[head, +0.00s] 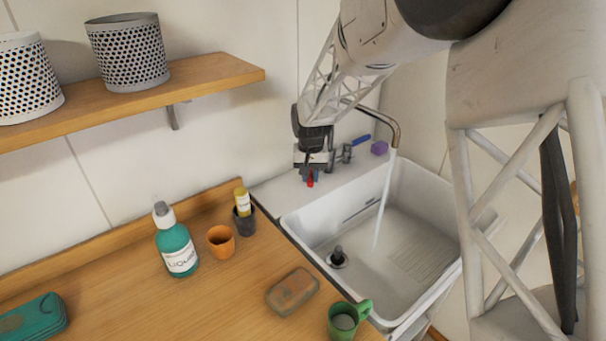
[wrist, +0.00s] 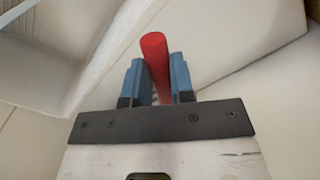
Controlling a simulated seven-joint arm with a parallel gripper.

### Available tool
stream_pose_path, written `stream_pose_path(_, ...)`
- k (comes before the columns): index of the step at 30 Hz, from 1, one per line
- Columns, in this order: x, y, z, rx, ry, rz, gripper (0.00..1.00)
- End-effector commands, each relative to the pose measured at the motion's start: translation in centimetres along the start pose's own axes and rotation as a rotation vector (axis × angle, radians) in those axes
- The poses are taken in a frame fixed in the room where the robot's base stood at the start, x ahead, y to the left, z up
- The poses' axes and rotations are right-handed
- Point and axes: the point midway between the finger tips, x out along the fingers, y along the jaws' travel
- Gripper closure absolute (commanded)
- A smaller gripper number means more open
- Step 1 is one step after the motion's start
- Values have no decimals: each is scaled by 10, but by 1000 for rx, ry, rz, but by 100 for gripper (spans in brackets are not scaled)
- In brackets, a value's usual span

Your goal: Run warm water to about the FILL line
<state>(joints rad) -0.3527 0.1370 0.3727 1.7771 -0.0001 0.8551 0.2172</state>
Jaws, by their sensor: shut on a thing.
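My gripper (head: 311,178) is at the left of the tap on the sink's back ledge. In the wrist view its blue fingertips (wrist: 160,80) are shut on a red tap handle (wrist: 155,55). Only a bit of the red handle shows in the head view (head: 310,182). The blue tap handle (head: 361,140) is free. A thin stream of water (head: 381,205) falls from the curved spout (head: 396,130) into the white sink (head: 470,225). A dark line (head: 360,212) marks the basin's inner back wall; no lettering is readable. The water depth is hard to tell.
A dark plug-like piece (head: 338,257) stands at the basin's left. A purple block (head: 379,148) sits on the ledge. The wooden counter (head: 220,310) holds a teal bottle (head: 176,245), an orange cup (head: 221,241), a soap-like block (head: 292,291) and a green mug (head: 345,320).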

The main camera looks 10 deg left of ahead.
Motion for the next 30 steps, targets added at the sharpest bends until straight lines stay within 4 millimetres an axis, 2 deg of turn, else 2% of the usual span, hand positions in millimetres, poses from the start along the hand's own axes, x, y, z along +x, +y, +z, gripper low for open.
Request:
stream_pose_path(12, -1, 19, -3, -235, 2, 0, 100)
stream_pose_path(28, -1, 21, -4, -267, 2, 0, 100)
stream_pose_path(29, -1, 21, -4, -267, 3, 0, 74)
stream_pose_path(30, -1, 21, -4, -267, 2, 0, 68)
